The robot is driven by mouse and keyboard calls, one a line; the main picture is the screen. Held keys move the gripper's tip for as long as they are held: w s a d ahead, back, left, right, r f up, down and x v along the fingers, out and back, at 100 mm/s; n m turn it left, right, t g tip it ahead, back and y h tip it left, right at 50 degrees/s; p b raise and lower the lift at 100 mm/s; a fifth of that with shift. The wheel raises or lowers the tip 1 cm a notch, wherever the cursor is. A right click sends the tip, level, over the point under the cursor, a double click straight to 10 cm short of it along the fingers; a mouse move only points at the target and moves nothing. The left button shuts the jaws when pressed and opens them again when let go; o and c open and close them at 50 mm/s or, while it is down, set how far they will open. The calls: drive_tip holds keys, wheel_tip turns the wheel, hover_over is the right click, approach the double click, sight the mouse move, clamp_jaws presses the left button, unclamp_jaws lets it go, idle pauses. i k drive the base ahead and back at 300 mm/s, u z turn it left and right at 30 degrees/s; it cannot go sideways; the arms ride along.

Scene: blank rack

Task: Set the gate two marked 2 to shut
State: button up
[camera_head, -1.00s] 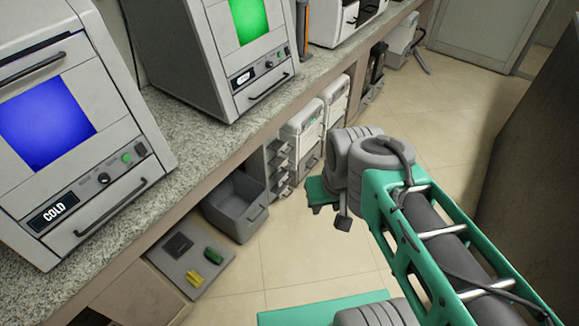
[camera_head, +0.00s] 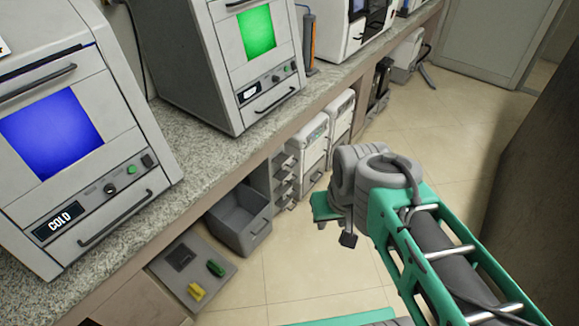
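No gate with a readable 2 shows, so I cannot tell which thing is gate two. A grey panel (camera_head: 218,258) low under the counter carries a yellow block (camera_head: 196,291), a green block (camera_head: 215,268) and a dark square (camera_head: 179,257). I see no number on it. My green and grey arm reaches in from the lower right. Its far end, with a green part and a small dark part (camera_head: 348,239), hangs over the floor, right of the panel and the open grey bin. The fingers are not clear, and I cannot tell whether my gripper is open or shut.
A grey bin (camera_head: 262,222) stands out below the counter. A small stacked rack (camera_head: 286,184) and white units (camera_head: 314,142) are beyond it. A machine labelled COLD (camera_head: 95,190) and a green-screen machine (camera_head: 242,100) stand on the counter. Pale floor (camera_head: 440,130) is open; a dark wall (camera_head: 540,190) bounds the right.

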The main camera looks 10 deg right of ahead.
sight(283, 160)
drive_tip(key=z, duration=0.95)
drive_tip(key=i, duration=0.95)
drive_tip(key=u, duration=2.4)
